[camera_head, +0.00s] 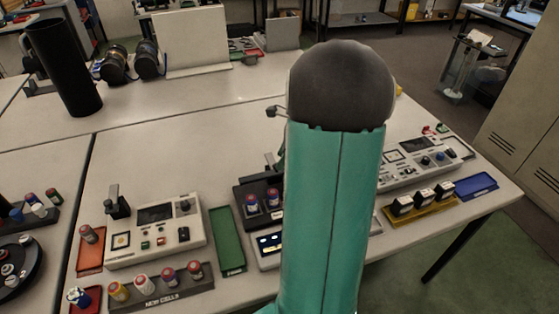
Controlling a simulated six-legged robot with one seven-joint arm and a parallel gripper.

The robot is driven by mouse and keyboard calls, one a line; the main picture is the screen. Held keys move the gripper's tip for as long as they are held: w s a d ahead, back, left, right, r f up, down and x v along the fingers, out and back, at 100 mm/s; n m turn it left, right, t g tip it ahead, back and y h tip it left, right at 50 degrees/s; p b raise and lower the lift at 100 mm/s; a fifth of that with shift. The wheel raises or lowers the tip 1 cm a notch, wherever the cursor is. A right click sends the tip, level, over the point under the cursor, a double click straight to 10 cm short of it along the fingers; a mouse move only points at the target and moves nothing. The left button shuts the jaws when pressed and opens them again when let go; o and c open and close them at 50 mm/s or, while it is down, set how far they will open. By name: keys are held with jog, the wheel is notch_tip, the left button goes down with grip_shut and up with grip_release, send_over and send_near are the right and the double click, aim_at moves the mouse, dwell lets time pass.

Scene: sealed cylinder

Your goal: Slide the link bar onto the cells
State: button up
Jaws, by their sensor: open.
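Two cells with blue and red parts, the left cell (252,204) and the right cell (273,199), stand upright in a black holder (246,222) at the middle of the table. My teal arm with its dark rounded joint stands in front and covers the area right of this holder. My gripper does not show; it is hidden behind the arm or out of frame. I cannot make out the link bar. A rack marked "NEW CELLS" (180,298) at the front left holds several cells, upright in a row.
A white instrument (155,232), a green tray (227,240) and a red tray (91,256) lie left of the holder. At the right are a yellow tray (422,214) with black-and-white blocks and a blue tray (477,187). A tall black cylinder (62,68) stands back left.

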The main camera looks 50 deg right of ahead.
jog(key=shift+x, duration=1.2)
jog(key=shift+c, duration=0.2)
grip_shut()
jog(key=s+a, duration=0.3)
jog(key=s, duration=0.2)
jog(key=shift+s, duration=0.3)
